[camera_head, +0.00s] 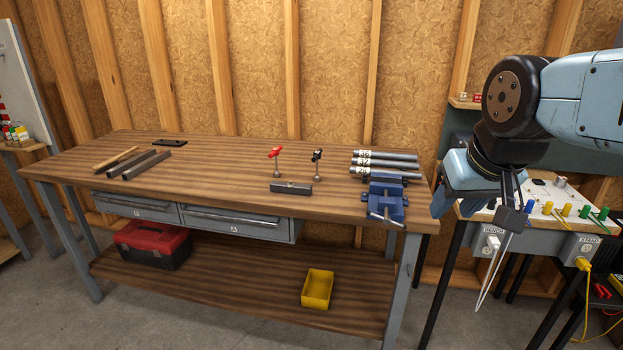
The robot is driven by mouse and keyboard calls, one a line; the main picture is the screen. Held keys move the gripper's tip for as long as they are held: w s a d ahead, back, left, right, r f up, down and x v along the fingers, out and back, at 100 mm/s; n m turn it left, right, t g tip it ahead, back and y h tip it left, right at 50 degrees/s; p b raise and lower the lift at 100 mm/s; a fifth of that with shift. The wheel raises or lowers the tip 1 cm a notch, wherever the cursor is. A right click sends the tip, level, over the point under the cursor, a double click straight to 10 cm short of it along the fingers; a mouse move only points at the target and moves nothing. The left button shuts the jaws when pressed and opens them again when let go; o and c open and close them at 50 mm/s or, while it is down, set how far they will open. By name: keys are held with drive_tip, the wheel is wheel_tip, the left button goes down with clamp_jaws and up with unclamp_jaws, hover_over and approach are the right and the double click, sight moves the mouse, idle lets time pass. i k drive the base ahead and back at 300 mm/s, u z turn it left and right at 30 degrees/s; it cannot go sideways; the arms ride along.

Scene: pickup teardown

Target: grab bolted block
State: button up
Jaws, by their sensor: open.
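A small grey metal block (291,188) lies on the wooden workbench, near the front edge and left of the blue vise. It is the likeliest bolted block, but its bolts are too small to make out.
A red-handled tool (275,160) and a black-handled tool (317,163) stand behind the block. The blue vise (386,198) and several labelled pipes (388,163) are to its right. Metal bars (147,166) lie at the left.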

sight(304, 189)
drive_tip(key=u, duration=0.1)
drive_tip(key=i, duration=1)
drive_tip(key=u, duration=0.65)
